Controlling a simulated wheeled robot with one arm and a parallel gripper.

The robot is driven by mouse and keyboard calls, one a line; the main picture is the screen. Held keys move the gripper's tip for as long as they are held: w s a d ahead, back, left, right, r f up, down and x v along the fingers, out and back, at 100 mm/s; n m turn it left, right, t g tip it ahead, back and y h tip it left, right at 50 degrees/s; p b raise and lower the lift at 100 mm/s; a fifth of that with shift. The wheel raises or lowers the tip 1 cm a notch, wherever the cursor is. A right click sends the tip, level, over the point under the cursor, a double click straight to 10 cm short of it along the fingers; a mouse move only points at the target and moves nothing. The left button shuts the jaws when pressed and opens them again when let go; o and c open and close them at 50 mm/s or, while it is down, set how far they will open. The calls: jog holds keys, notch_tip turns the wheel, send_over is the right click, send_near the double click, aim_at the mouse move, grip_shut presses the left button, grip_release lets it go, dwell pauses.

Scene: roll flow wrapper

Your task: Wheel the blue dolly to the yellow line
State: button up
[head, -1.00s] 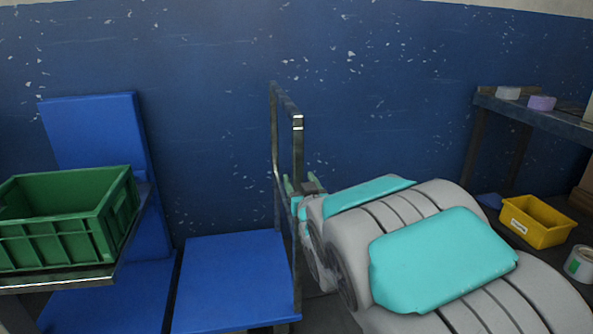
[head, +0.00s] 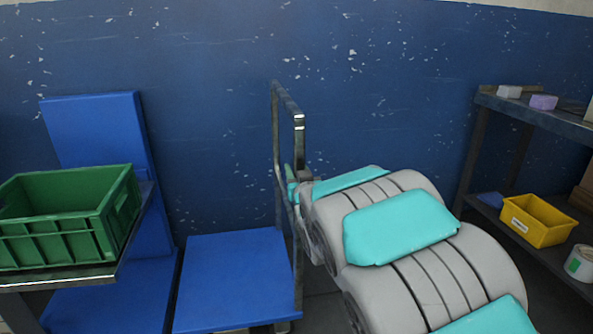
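The blue dolly has a flat blue deck (head: 236,282) and an upright metal push handle (head: 299,150) on its right side. It stands on the floor in front of the blue wall. My gripper (head: 291,184) is at the handle's near post, around mid-height. My own wrist and arm cover much of it, so I cannot tell whether the fingers are open or closed around the post. No yellow line shows in view.
A green crate (head: 60,230) sits on a metal-edged surface (head: 75,280) at the left. Blue panels (head: 95,150) stand behind it, close beside the dolly. A shelf (head: 545,117) at the right holds a yellow bin (head: 540,232) and tape rolls.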

grip_shut()
dwell(1.0)
